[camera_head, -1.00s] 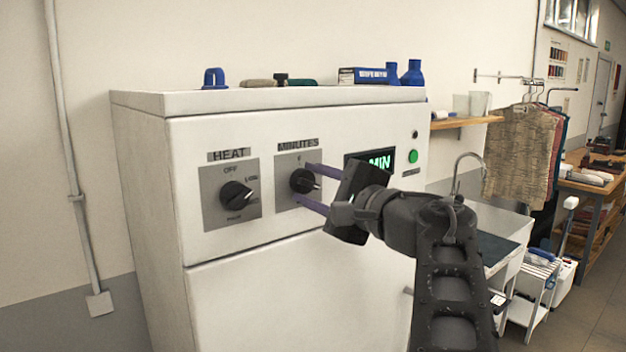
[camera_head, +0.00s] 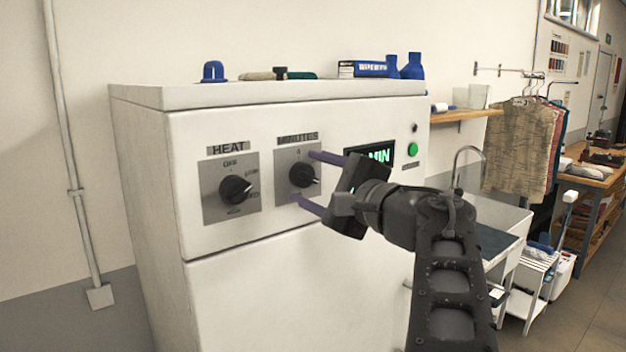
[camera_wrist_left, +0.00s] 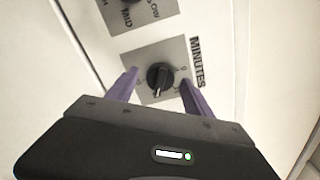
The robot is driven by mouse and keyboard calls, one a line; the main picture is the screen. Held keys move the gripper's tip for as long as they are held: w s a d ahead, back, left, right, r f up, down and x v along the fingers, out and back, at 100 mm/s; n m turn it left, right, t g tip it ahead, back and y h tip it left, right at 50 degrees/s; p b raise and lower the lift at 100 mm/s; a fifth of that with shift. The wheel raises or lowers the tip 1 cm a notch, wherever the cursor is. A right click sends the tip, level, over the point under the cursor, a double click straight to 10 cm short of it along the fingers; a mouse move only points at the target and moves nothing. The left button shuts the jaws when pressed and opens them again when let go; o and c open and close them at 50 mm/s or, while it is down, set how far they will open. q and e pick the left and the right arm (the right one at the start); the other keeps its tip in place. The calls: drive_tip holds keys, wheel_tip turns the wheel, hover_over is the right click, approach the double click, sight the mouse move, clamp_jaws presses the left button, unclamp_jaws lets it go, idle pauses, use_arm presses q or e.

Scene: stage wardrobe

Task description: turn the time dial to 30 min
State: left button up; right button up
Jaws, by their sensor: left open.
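The time dial (camera_head: 302,175) is a black round knob with a pale pointer mark, on a grey plate labelled MINUTES on the white cabinet's front. In the head view its pointer aims right and slightly down; its scale is too small to read. It also shows in the left wrist view (camera_wrist_left: 160,76). My left gripper (camera_head: 304,178) is open, its purple fingers above and below the dial in the head view. In the wrist view the fingers (camera_wrist_left: 158,79) lie on either side of the knob, with visible gaps. A green display (camera_head: 378,155) reads MIN; the gripper hides its digits.
The similar HEAT dial (camera_head: 236,189) sits close on the left. A green button (camera_head: 413,149) is at the panel's right. Blue bottles (camera_head: 411,67) and a box stand on the cabinet top. A sink (camera_head: 490,222) and hanging garments (camera_head: 520,150) are to the right.

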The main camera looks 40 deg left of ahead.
use_arm(q)
drive_tip(key=b+v, duration=0.2)
drive_tip(key=v, duration=0.5)
drive_tip(key=shift+d, duration=0.4)
drive_tip(key=shift+s, duration=0.1)
